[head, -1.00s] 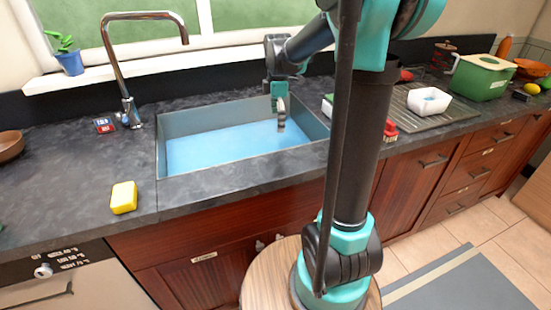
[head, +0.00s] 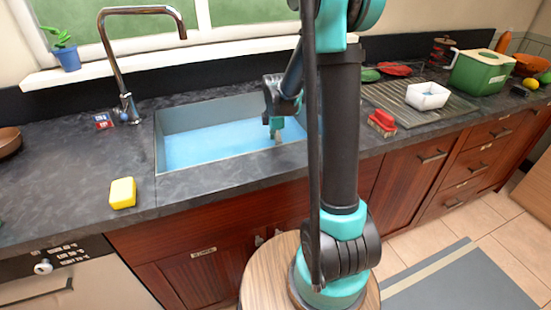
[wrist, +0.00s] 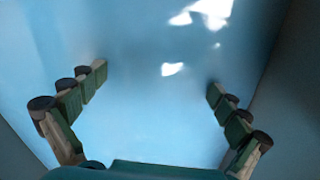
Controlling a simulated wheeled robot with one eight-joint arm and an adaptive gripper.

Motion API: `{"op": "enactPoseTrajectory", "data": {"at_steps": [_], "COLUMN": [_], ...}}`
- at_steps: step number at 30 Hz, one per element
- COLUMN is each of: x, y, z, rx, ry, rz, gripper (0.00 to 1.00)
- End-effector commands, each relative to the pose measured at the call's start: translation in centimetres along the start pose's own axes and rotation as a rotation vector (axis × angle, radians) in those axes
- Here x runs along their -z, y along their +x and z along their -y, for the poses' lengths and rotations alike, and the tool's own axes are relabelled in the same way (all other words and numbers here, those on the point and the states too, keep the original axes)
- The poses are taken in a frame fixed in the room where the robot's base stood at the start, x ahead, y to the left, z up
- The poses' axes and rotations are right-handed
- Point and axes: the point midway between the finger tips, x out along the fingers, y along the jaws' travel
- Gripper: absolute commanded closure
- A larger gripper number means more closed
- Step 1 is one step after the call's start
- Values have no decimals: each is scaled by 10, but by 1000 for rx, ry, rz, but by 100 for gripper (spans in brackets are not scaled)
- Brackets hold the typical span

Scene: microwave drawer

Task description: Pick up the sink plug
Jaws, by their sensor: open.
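The sink (head: 190,122) is a grey basin set in the dark counter, with blue across its bottom. My gripper (head: 276,136) hangs in the right part of the sink, pointing down. In the wrist view my gripper (wrist: 157,82) is open, with its two fingers spread wide and nothing between them but the pale blue sink bottom (wrist: 150,120). White glints show on the blue beyond the fingertips. I cannot make out the sink plug in either view. My arm hides the right end of the sink in the head view.
The sink walls stand close around my gripper. A tall chrome tap (head: 118,75) rises behind the sink's left corner. A yellow sponge (head: 122,192) lies on the left counter. A red object (head: 382,121) and a white bowl (head: 428,96) stand to the right.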

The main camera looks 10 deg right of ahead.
Motion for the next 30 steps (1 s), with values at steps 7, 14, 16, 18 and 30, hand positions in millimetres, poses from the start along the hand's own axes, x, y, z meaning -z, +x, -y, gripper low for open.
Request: {"op": "enactPoseTrajectory", "data": {"at_steps": [7,14,16,18,30], "x": [1,1,1,1,1], "y": [27,29,29,29,29], "z": [-1,0,0,0,0], "rx": [0,0,0,0,0], "ry": [0,0,0,0,0], "rz": [0,0,0,0,0], "gripper": [0,0,4,13,62]}}
